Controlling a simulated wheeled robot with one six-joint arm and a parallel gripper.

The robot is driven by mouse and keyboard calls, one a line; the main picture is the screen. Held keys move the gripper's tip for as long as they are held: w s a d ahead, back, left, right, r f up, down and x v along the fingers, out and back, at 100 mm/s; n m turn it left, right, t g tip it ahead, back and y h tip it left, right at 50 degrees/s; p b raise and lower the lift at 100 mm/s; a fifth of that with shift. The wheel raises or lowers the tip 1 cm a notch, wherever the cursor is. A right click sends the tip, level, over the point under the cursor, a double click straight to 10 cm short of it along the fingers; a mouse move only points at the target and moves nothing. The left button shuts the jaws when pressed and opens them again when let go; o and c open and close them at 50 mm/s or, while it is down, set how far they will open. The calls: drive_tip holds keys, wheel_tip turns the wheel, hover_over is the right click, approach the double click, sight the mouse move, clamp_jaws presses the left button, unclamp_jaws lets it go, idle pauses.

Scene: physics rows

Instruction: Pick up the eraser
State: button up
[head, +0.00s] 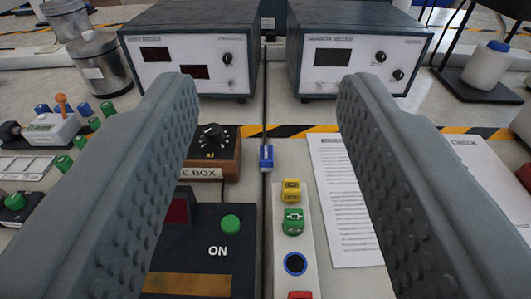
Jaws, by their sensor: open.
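My gripper (268,90) is open, with its two grey, studded fingers wide apart on the left and right of the head view. Nothing is held between them. I cannot pick out an eraser for certain. A small blue block with a pale face (266,157) lies between the fingers, near the black-and-yellow stripe. Nearer, a yellow block (291,190) and a green block (293,221) with symbols sit on a white strip. The fingers hide parts of the bench on both sides.
Two instrument boxes (190,60) (352,57) stand at the back. A black panel with a green ON button (231,223) and a wooden knob box (215,145) are left of centre. Printed paper (340,200) lies right. Metal canisters (98,60) and a white bottle (487,65) stand farther out.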

drive_tip(key=shift+o, duration=0.4)
drive_tip(key=g, duration=1.7)
hover_over(266, 152)
wheel_tip(266, 152, down, 12)
drive_tip(key=f, duration=1.1)
drive_tip(key=shift+s+d, duration=0.15)
drive_tip(key=shift+s, duration=0.05)
drive_tip(key=shift+w+f, duration=0.15)
drive_tip(key=shift+f, duration=2.55)
clamp_jaws()
